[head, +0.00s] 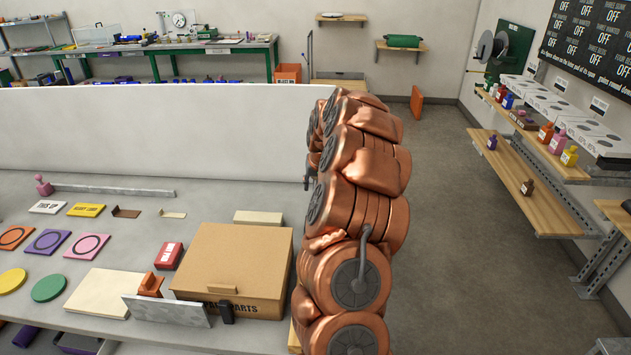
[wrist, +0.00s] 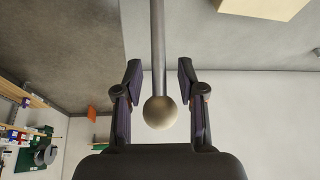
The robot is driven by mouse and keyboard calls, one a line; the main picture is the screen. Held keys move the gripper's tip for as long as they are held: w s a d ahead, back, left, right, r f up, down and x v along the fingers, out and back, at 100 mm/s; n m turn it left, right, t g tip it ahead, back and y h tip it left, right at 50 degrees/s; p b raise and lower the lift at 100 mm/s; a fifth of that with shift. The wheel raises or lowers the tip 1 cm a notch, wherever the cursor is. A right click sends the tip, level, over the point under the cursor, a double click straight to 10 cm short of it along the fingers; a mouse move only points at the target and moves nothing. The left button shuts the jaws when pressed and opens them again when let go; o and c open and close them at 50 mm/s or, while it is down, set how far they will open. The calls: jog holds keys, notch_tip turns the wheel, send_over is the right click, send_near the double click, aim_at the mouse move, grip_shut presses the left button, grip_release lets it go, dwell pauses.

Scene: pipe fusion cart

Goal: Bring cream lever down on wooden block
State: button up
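In the wrist view a grey rod with a cream ball knob (wrist: 160,112) on its end, the cream lever, reaches down between the fingers of my gripper (wrist: 158,88). The fingers are apart, one on each side of the rod and knob, with a visible gap on both sides. A pale wooden-looking block (wrist: 262,7) shows at the top right of the wrist view; I cannot tell if it is the task's block. In the head view my copper arm hides the lever's knob and most of my gripper.
A cardboard parts box (head: 232,262) stands on the bench left of my arm, with a pale block (head: 258,217) behind it. A low white wall (head: 150,130) backs the bench. Floor to the right is clear.

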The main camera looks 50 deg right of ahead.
grip_shut()
dwell(0.3)
jog(key=shift+r, duration=0.15)
